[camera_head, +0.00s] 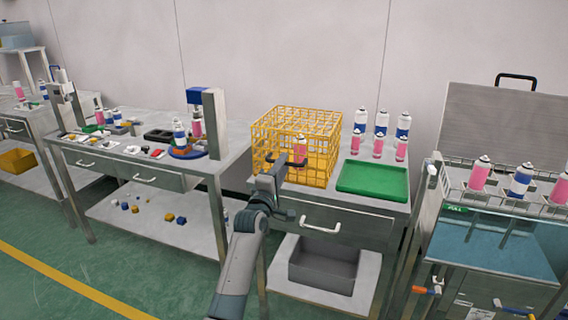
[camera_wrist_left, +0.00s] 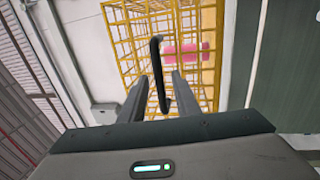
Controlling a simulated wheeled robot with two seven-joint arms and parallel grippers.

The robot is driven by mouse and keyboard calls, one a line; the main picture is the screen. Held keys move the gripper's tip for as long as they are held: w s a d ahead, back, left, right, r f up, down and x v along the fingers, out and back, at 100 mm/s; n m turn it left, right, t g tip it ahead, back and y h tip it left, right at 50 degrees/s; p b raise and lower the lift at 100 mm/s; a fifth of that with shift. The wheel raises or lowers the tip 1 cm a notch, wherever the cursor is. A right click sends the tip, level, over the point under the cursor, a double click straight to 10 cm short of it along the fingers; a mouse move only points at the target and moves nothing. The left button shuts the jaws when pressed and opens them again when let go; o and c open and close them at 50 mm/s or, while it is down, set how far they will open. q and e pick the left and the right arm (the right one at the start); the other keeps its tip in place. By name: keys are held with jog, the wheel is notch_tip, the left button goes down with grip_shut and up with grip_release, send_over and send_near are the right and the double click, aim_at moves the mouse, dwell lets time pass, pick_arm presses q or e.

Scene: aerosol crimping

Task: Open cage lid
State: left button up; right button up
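The yellow wire cage (camera_head: 318,118) stands on the middle metal table, and its sides and top look closed. A pink-and-white can is inside; its pink body shows in the left wrist view (camera_wrist_left: 186,49). A dark bar handle (camera_wrist_left: 155,62) is on the cage; it also shows in the head view (camera_head: 300,148). My left gripper (camera_head: 281,170) is at the front of the cage. In the left wrist view its two fingers (camera_wrist_left: 160,90) are apart, with the handle between their tips; I cannot tell whether they touch it. My right gripper is not in view.
A green tray (camera_head: 373,180) lies right of the cage, with several cans (camera_head: 381,125) behind it. A water bath with a can rack (camera_head: 505,200) stands at the right. A workbench (camera_head: 130,170) with small parts stands at the left.

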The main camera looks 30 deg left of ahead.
pick_arm(q)
jog(key=shift+w+a+r, duration=0.1)
jog(key=shift+w, duration=0.65)
grip_shut()
jog(key=shift+r+p, duration=0.2)
jog(key=shift+p, duration=0.1)
